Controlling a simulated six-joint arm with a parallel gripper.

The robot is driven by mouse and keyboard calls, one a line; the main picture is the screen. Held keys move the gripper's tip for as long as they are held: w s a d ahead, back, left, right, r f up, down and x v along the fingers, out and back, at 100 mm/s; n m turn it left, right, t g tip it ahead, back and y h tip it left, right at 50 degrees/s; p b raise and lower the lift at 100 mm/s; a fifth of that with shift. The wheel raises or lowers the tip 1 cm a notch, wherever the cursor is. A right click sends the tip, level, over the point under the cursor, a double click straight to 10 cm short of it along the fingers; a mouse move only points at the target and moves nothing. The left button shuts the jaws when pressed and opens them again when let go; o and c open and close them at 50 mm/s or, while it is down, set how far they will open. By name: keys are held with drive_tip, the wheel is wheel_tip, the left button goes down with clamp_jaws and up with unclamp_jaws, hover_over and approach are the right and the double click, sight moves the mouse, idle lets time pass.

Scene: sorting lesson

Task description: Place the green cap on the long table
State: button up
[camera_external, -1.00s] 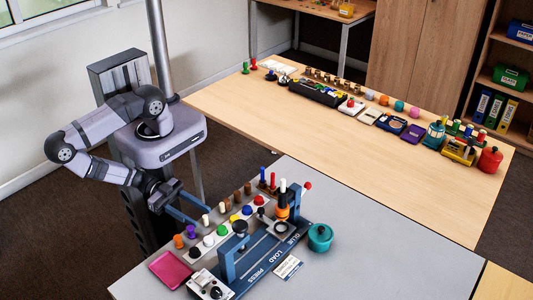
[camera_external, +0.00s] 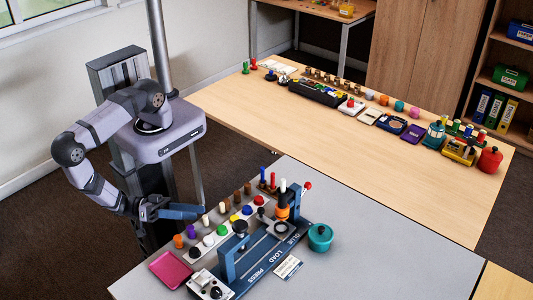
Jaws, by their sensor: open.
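The green cap (camera_external: 222,229) sits in the row of coloured caps on the pale strip on the grey table, between a white cap (camera_external: 208,240) and a yellow cap (camera_external: 234,218). My gripper (camera_external: 198,211) is open and empty, with its blue fingers pointing right above the left edge of the grey table. It is up and left of the green cap, apart from it, near the row of pegs. The long table (camera_external: 400,190) is the wooden one behind the grey table, with a wide bare front part.
A blue press (camera_external: 262,250) with uprights stands just right of the caps. A pink tray (camera_external: 170,269) and a teal pot (camera_external: 320,237) are on the grey table (camera_external: 390,255). Many items line the long table's back edge.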

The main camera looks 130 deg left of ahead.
drive_tip(key=w+d+r+n+g+y+p, duration=0.2)
drive_tip(key=w+d+r+n+g, duration=0.15)
drive_tip(key=w+r+n, duration=0.2)
drive_tip(key=w+d+r+n+g+y+p, duration=0.1)
drive_tip(key=w+d+r+n+g+p, duration=0.2)
drive_tip(key=w+d+r+n, duration=0.3)
drive_tip(key=w+d+m+t+h, duration=0.1)
drive_tip(key=w+d+m+h, duration=0.2)
drive_tip(key=w+d+h, duration=0.55)
drive_tip(key=w+d+r+m+h+p, duration=0.2)
drive_tip(key=w+d+r+m+h, duration=0.45)
drive_tip(key=w+d+r, duration=0.45)
drive_tip(key=m+g+b, duration=0.5)
drive_tip(key=m+g, duration=0.3)
drive_tip(key=g, duration=0.7)
approach(223, 228)
drive_tip(key=shift+s+d+f+n+p, duration=0.2)
drive_tip(key=shift+s+f+n+p, duration=0.1)
drive_tip(key=shift+s+f, duration=0.55)
drive_tip(key=shift+t, duration=0.25)
drive_tip(key=shift+w+p+x, duration=0.2)
drive_tip(key=shift+p+x, duration=0.35)
drive_tip(key=shift+x, duration=0.85)
drive_tip(key=shift+w+p+x, duration=0.15)
drive_tip(key=shift+p+x, duration=0.4)
drive_tip(key=shift+x, duration=0.85)
drive_tip(key=shift+f, duration=0.1)
clamp_jaws()
